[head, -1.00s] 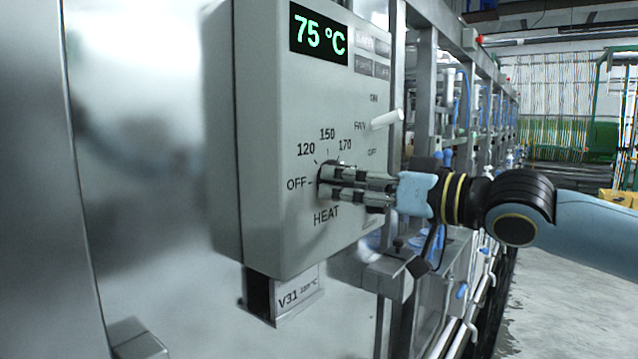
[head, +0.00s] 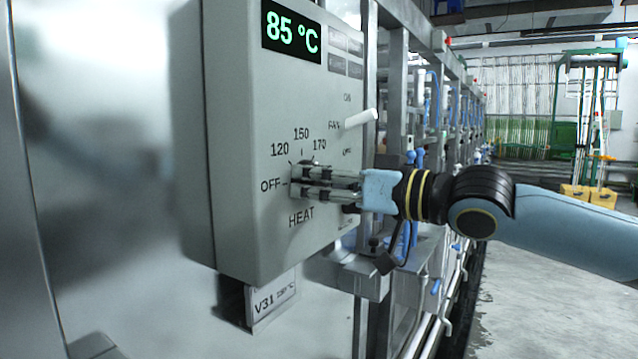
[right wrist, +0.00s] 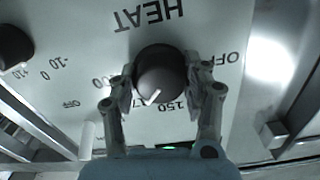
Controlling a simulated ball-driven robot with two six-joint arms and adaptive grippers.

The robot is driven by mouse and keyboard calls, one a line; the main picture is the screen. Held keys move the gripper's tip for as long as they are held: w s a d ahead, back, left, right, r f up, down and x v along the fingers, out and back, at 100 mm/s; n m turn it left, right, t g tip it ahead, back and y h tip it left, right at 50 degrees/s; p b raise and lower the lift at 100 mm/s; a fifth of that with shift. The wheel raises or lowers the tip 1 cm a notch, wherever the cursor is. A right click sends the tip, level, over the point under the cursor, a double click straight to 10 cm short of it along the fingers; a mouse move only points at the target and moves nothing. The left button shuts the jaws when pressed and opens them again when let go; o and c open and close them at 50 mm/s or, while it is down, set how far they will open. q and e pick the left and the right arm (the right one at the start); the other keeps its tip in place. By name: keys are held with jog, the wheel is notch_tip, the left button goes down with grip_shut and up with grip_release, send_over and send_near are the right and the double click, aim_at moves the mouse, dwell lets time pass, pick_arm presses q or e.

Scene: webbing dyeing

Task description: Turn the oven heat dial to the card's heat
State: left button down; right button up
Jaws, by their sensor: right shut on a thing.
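The black heat dial (right wrist: 158,72) is on the grey control box (head: 235,110), above the word HEAT. My right gripper (head: 298,181) is shut on the dial, with one finger on each side in the right wrist view (right wrist: 160,82). The dial's white pointer shows there, a little past the 150 mark (right wrist: 172,105), on the side away from OFF. My left gripper is not in view.
The green display (head: 292,36) reads 85 °C. A white fan switch (head: 361,119) sticks out above my right gripper. Another black knob (right wrist: 14,47) is beside the dial in the wrist view. Metal framework runs back on the right, beside a clear floor.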

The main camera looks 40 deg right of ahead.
aim_at(302, 113)
jog(key=shift+n, duration=0.3)
jog(key=n+b, duration=0.2)
jog(key=n, duration=0.1)
jog(key=shift+f+n, duration=0.1)
jog(key=shift+n, duration=0.2)
jog(key=shift+d+n+b, duration=0.1)
jog(key=shift+n+b, duration=0.8)
jog(key=shift+n, duration=1.3)
jog(key=o, duration=1.2)
notch_tip(302, 113, up, 10)
jog(key=shift+r, duration=0.1)
